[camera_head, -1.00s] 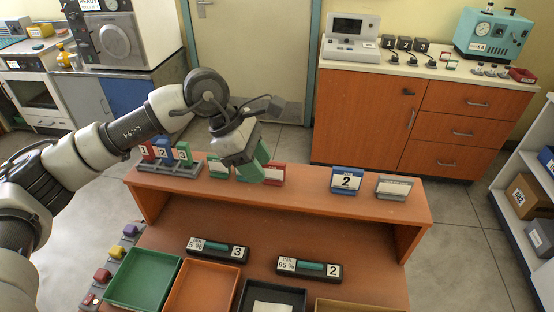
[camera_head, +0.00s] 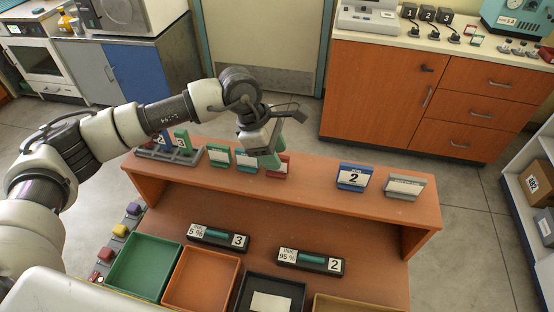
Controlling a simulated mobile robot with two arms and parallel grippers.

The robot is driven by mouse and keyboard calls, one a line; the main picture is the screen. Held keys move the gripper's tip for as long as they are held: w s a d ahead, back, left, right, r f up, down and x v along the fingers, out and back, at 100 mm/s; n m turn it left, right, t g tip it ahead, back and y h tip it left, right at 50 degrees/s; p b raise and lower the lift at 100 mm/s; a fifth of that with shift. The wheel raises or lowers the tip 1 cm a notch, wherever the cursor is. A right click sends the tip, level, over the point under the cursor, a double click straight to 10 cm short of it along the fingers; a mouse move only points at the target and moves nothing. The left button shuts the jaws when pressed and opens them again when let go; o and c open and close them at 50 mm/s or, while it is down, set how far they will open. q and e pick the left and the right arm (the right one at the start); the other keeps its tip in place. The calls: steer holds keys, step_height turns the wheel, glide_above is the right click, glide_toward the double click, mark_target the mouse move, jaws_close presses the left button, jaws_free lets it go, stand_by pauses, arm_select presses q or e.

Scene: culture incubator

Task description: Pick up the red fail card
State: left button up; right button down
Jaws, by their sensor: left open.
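A small red-framed card (camera_head: 283,168) stands on the raised orange shelf (camera_head: 310,180), partly hidden behind my left gripper. Its lettering is not readable. My left gripper (camera_head: 268,158) is open, with green fingers pointing down, just left of the red card and close to it. I cannot tell whether the fingers touch it or are around it. My right gripper is not in view.
Green-framed cards (camera_head: 218,155) stand left of the red one. Further left is a grey rack (camera_head: 172,153) with numbered cards. A blue card "2" (camera_head: 354,177) and a grey card (camera_head: 404,187) stand right. Trays (camera_head: 145,266) lie below.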

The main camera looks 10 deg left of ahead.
arm_select(q)
steer(key=shift+p+x, duration=0.35)
steer(key=shift+x, duration=1.2)
steer(key=shift+c, duration=0.3)
steer(key=shift+r, duration=0.1)
jaws_close()
